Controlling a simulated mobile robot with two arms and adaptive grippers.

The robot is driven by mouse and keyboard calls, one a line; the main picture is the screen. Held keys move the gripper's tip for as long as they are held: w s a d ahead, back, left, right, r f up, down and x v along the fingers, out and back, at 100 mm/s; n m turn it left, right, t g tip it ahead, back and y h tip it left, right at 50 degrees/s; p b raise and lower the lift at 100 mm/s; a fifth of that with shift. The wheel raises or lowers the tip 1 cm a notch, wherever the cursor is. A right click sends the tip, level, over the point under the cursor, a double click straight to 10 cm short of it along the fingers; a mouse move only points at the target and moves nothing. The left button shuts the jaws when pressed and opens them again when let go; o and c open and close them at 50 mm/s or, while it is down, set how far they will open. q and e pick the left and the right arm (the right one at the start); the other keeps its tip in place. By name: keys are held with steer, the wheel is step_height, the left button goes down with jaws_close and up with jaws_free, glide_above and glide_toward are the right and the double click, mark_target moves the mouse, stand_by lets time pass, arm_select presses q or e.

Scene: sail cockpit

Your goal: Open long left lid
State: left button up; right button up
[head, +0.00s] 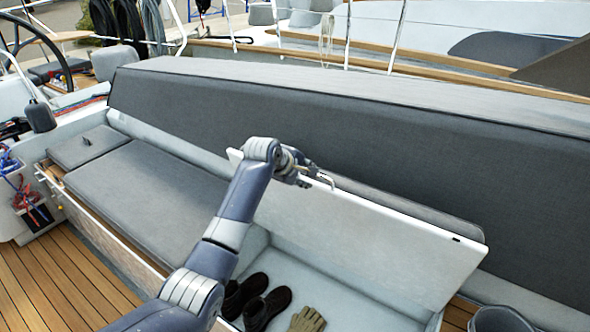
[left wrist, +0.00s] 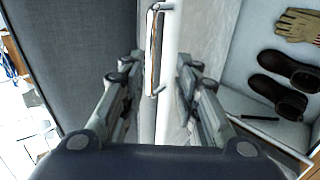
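The long lid (head: 375,235) is a white panel with a grey cushion on its back. It stands raised and tilted back over an open locker (head: 335,290). My left gripper (head: 308,178) is at the lid's upper edge. In the left wrist view the fingers of my left gripper (left wrist: 157,75) are spread apart on either side of the white lid edge (left wrist: 171,110), with gaps visible. A thin metal handle (left wrist: 155,50) lies ahead between the fingers; whether they touch it cannot be told. My right gripper is not in view.
Dark shoes (head: 254,302) and tan gloves (head: 307,320) lie in the locker. A closed grey cushioned seat (head: 145,195) is left of it. A tall grey backrest (head: 340,130) rises behind the lid. A grey bucket (head: 500,320) stands at the lower right.

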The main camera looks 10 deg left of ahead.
arm_select(q)
steer(key=v, duration=0.6)
steer(key=shift+s+a+r, duration=0.15)
steer(key=shift+s+r, duration=0.1)
steer(key=s+a+f+m+g+y+b, duration=0.1)
steer(key=s+f+m, duration=0.15)
steer(key=f, duration=1.05)
steer(key=s+a+f+m+g+b, duration=0.1)
steer(key=s+f, duration=0.2)
steer(key=f, duration=1)
steer(key=s+a+f+m+g+y, duration=0.1)
steer(key=s+f+m, duration=0.1)
steer(key=s+f, duration=0.7)
steer(key=s+a+f+m+g, duration=0.15)
steer(key=s+f, duration=0.45)
steer(key=f, duration=0.6)
steer(key=s+a+f+m+g+y+b, duration=0.1)
steer(key=s+f+m, duration=0.1)
steer(key=s+f, duration=0.7)
steer(key=s+a+f+m+g+b, duration=0.1)
steer(key=s+f+m, duration=0.2)
steer(key=s+f, duration=0.55)
steer(key=s+f+m, duration=0.2)
steer(key=s, duration=1.1)
steer(key=s+a+f+m+g, duration=0.1)
steer(key=s+f+m, duration=0.1)
steer(key=s, duration=1.1)
steer(key=shift+s+f+m+b, duration=0.15)
steer(key=shift+s+m+b, duration=0.15)
steer(key=shift+s+b, duration=0.1)
